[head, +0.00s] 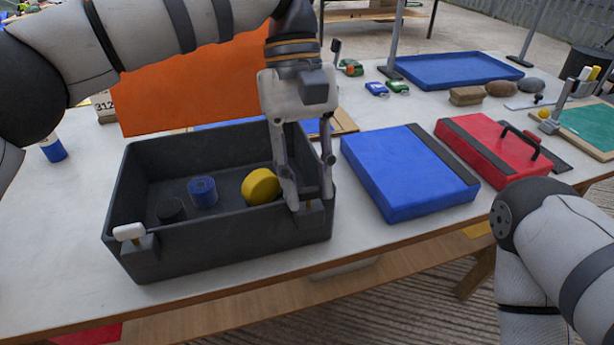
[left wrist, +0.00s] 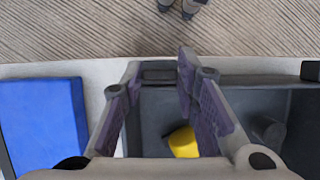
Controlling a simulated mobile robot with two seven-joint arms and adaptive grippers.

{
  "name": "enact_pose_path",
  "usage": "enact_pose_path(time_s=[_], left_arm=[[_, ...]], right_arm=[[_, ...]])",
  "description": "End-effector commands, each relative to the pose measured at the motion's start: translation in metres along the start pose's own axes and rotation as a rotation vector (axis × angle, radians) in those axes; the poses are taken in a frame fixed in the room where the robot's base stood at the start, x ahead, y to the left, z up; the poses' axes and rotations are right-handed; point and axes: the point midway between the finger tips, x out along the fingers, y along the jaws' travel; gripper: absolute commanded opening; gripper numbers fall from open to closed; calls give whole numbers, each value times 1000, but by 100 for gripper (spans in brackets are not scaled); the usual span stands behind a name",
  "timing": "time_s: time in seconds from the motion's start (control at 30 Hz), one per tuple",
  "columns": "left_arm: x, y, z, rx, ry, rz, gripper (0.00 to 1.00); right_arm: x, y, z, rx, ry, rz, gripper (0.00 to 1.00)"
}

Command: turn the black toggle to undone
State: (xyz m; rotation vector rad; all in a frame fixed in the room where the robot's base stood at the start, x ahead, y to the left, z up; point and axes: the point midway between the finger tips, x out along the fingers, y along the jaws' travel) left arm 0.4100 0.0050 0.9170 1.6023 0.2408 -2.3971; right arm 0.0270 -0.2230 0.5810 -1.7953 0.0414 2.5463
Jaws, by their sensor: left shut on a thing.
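The open dark grey box (head: 215,258) stands on the white table. My left gripper (head: 308,200) points down at the box's front right corner. Its fingers are shut around the black toggle, which they mostly hide in the head view. In the left wrist view the black toggle (left wrist: 160,73) shows as a dark bar between the fingertips, at the box rim. Which way it is turned is hard to tell. A white toggle (head: 129,232) sits at the box's front left corner. My right arm is at the lower right; its gripper is out of view.
In the box lie a yellow round piece (head: 261,186), a blue cylinder (head: 202,192) and a black piece (head: 170,210). An orange panel (head: 195,85) stands behind. A blue case (head: 408,172) and a red case (head: 490,145) lie to the right. Table's left front is clear.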

Motion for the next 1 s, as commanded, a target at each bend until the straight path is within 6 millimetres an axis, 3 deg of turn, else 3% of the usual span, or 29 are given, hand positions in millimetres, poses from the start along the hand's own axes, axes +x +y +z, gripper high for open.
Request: enact_pose_path(time_s=[0.2, 0.23, 0.3, 0.63, 0.9, 1.0], left_arm=[[1, 0, 0, 2, -1, -2, 0], [1, 0, 0, 2, -1, -2, 33], [1, 0, 0, 1, -1, -2, 48], [-4, 0, 0, 0, 1, 0, 48], [-58, 1, 0, -1, 2, 1, 48], [-69, 1, 0, -1, 1, 0, 48]], right_arm=[[0, 0, 0, 0, -1, 0, 40], [0, 0, 0, 0, 0, 0, 40], [0, 0, 0, 0, 0, 0, 40], [0, 0, 0, 0, 0, 0, 40], [0, 0, 0, 0, 0, 0, 40], [0, 0, 0, 0, 0, 0, 40]])
